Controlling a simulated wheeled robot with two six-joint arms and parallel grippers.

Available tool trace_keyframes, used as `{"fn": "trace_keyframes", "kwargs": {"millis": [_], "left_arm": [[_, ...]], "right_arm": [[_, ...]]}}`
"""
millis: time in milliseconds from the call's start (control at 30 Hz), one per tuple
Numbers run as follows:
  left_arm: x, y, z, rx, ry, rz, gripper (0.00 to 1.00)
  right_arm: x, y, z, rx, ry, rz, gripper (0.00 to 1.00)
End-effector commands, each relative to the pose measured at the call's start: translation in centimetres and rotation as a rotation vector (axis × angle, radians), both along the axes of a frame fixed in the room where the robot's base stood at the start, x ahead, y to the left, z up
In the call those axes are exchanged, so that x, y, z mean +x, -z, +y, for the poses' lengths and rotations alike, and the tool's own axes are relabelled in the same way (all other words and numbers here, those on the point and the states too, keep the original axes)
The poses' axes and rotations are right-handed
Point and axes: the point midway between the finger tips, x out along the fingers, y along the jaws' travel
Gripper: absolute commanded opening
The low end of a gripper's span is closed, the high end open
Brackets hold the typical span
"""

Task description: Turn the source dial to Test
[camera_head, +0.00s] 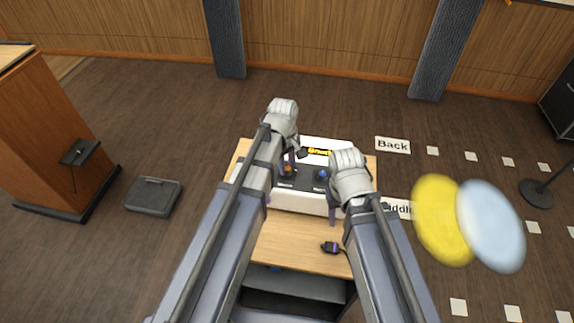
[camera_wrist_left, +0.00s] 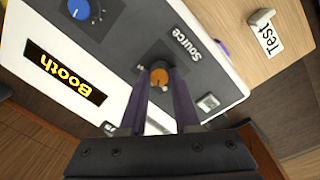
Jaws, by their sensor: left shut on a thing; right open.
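The source dial is an orange knob (camera_wrist_left: 160,77) on the dark panel of a white console (camera_head: 303,203), beside the printed word Source (camera_wrist_left: 187,45). In the head view the dial (camera_head: 288,171) is partly covered by my left gripper (camera_head: 287,164). In the left wrist view the purple fingers of my left gripper (camera_wrist_left: 160,90) stand on either side of the knob, shut on it. The dial's exact pointing direction is too small to tell. My right gripper (camera_head: 335,212) is open and empty at the console's front right.
A blue knob (camera_wrist_left: 83,10) is on the same panel, near the yellow Booth sign (camera_wrist_left: 66,73). A small silver switch (camera_wrist_left: 208,102) is close to the orange knob. Yellow (camera_head: 441,220) and pale blue (camera_head: 491,226) discs are at right.

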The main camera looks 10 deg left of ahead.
Motion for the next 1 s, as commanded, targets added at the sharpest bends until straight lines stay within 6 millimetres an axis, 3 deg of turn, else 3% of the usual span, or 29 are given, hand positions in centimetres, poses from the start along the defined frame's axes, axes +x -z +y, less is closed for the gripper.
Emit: {"fn": "trace_keyframes", "kwargs": {"millis": [1000], "left_arm": [[0.20,0.00,-0.03,-0.002,0.960,0.000,0.00]], "right_arm": [[0.00,0.00,0.00,0.000,0.000,0.000,0.50]]}}
